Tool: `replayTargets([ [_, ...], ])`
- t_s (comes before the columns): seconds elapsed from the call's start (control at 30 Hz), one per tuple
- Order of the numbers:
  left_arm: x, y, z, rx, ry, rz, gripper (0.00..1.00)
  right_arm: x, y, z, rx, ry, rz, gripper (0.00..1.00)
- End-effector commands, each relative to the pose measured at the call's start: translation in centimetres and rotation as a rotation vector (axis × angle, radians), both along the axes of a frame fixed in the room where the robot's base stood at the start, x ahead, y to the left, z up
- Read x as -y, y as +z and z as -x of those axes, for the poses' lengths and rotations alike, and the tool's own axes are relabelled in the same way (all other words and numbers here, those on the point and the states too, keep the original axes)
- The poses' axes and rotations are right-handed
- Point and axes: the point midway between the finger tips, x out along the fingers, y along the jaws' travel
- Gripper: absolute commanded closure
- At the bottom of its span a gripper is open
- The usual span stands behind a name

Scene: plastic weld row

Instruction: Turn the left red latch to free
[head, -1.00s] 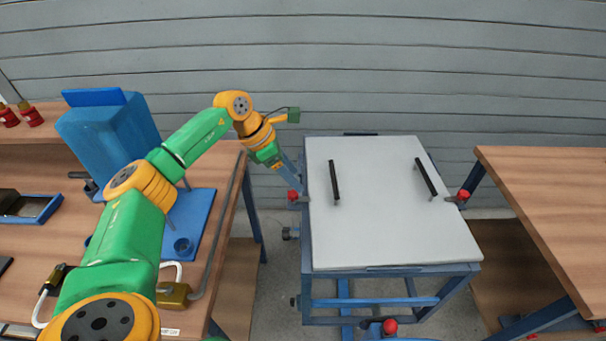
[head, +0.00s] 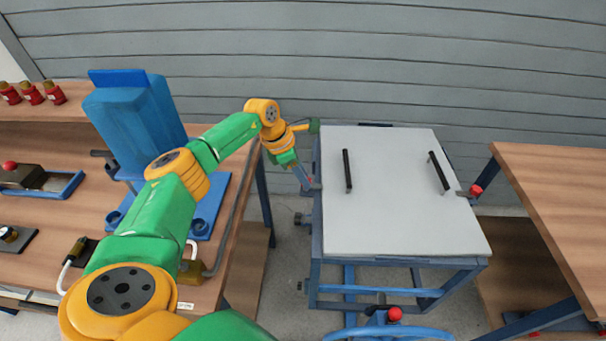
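A white panel (head: 395,215) with two black handles (head: 347,171) lies on a blue frame (head: 316,270). The left red latch (head: 309,181) is at the panel's left edge, and only a trace of its red shows beside my gripper. My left gripper (head: 307,184) is at this latch, pointing down and to the right. Its fingers are too small and covered to tell whether they are open, or whether they touch the latch. The right red latch (head: 476,190) shows clearly at the panel's right edge. My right gripper is not in view.
A wooden bench on the left (head: 60,218) holds a blue machine (head: 135,125) and a blue tray (head: 72,185). Another wooden table (head: 560,190) stands at the right. A red knob (head: 395,313) is at the front below the frame. A grey wall closes the back.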

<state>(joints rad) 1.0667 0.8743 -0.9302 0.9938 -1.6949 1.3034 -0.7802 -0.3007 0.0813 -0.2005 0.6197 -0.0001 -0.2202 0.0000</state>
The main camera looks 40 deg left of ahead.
Motion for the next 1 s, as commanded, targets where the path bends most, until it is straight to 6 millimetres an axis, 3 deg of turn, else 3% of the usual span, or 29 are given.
replayTargets([
  [0.47,0.2,0.2,0.1,-0.001,0.087,0.001,1.00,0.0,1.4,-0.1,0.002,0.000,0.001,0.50],
  [1.0,0.8,0.3,0.4,0.003,0.562,-0.002,1.00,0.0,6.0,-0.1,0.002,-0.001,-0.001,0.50],
])
